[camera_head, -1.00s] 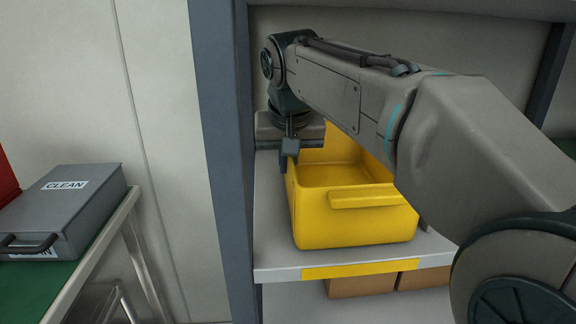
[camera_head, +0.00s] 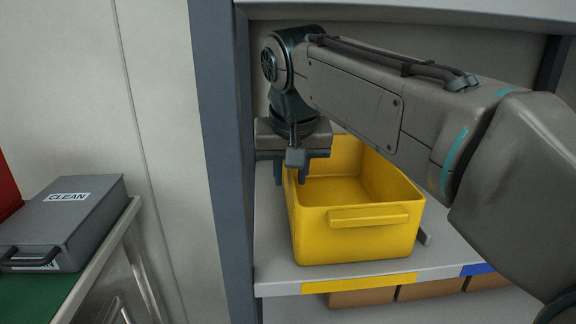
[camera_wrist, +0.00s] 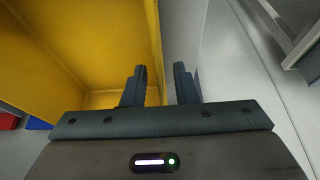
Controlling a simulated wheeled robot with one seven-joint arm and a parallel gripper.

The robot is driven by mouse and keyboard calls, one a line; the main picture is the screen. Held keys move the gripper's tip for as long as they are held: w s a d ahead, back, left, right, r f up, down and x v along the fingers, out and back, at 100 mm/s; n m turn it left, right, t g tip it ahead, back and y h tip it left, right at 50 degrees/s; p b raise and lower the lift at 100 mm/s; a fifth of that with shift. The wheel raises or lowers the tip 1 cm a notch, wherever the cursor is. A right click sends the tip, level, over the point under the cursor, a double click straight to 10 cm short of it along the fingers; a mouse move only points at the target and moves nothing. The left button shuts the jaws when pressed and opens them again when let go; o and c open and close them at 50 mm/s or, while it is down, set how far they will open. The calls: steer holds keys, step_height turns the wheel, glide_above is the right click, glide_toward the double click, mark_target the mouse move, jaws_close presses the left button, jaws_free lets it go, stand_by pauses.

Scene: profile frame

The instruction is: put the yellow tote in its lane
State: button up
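The yellow tote (camera_head: 350,240) stands upright and looks empty. It rests on the grey shelf (camera_head: 270,270), behind the yellow strip (camera_head: 358,283) on the shelf's front edge and roughly in line with it. My gripper (camera_head: 292,174) points down at the tote's left wall, toward the back. In the wrist view my gripper (camera_wrist: 161,82) has its fingers apart. One finger is on the inner side of the tote's wall (camera_wrist: 152,30) and the other is outside it, with a gap between them. Contact with the wall cannot be told.
A blue strip (camera_head: 478,269) marks the shelf edge to the right. A blue-grey post (camera_head: 222,150) stands close on the left. Brown boxes (camera_head: 430,289) sit below. A grey CLEAN case (camera_head: 70,225) lies on a green-topped bench.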

mark_target(296, 198)
steer(key=s+p, duration=0.1)
steer(key=s, duration=0.7)
steer(key=shift+s, duration=0.4)
